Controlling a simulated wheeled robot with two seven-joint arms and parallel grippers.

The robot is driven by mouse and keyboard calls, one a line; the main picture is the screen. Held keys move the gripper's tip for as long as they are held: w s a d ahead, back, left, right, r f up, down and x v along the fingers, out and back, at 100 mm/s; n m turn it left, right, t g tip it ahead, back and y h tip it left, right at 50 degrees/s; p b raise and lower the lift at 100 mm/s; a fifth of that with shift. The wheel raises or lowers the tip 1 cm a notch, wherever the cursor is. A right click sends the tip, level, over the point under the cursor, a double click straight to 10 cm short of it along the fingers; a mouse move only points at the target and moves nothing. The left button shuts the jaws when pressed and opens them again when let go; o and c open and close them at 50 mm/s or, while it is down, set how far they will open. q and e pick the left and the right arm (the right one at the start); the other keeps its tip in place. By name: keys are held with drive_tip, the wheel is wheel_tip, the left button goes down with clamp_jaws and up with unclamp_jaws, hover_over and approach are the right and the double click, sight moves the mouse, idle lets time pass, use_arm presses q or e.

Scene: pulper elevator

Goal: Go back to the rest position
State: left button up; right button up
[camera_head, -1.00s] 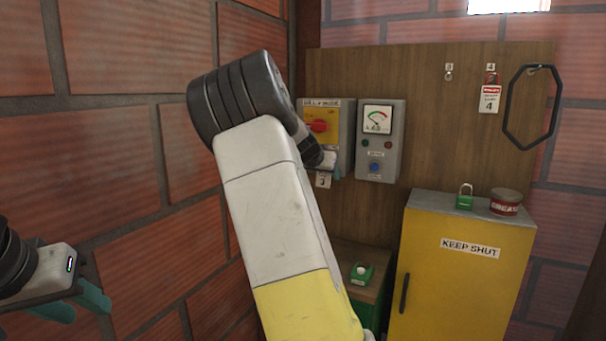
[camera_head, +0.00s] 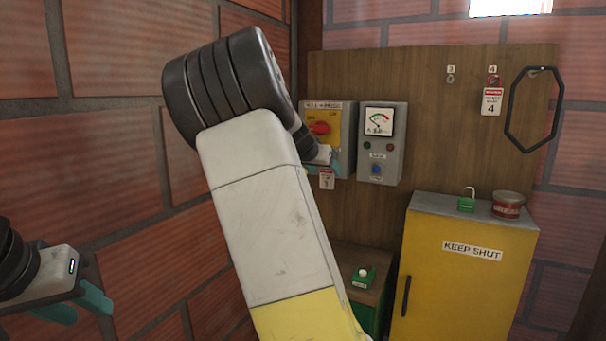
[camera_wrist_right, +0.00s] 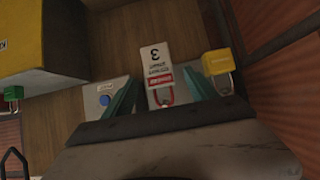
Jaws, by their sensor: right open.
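My right gripper (camera_head: 335,164) is at the lower edge of the grey switch box (camera_head: 346,125) with the yellow plate and red knob; my forearm and wrist hide part of it. In the right wrist view the gripper (camera_wrist_right: 159,84) is open. A white and red tag marked 3 (camera_wrist_right: 156,64) with a red shackle shows between its fingers, not visibly gripped. The tag also hangs below the switch box in the head view (camera_head: 327,179). A yellow padlock (camera_wrist_right: 216,63) is beside the right finger. My left gripper (camera_head: 72,304) is open and empty at the lower left.
A grey meter box (camera_head: 381,150) is right of the switch box. Tag 4 (camera_head: 492,101) and a black hexagonal ring (camera_head: 509,108) hang on the wooden board. A yellow cabinet (camera_head: 460,290) carries a green padlock (camera_head: 466,204) and a grease tin (camera_head: 508,206). A brick wall is close on the left.

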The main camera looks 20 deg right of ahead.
drive_tip(key=shift+v, duration=1.05)
drive_tip(key=s+a+f+n+g+y, duration=0.2)
drive_tip(key=s+a+f+y, duration=0.5)
drive_tip(key=s+f, duration=0.4)
drive_tip(key=s+a+r+n+y, duration=0.1)
drive_tip(key=s+a+n, duration=0.3)
drive_tip(key=s+a, duration=0.4)
drive_tip(key=s+a+r+n+t+y, duration=0.1)
drive_tip(key=s+a+n, duration=0.3)
drive_tip(key=s+a, duration=0.4)
drive_tip(key=s+r+y, duration=0.1)
drive_tip(key=s, duration=0.4)
drive_tip(key=shift+a+r+n+y, duration=0.15)
drive_tip(key=shift+a+n+y, duration=0.15)
drive_tip(key=shift+a+y, duration=0.1)
drive_tip(key=shift+s, duration=0.15)
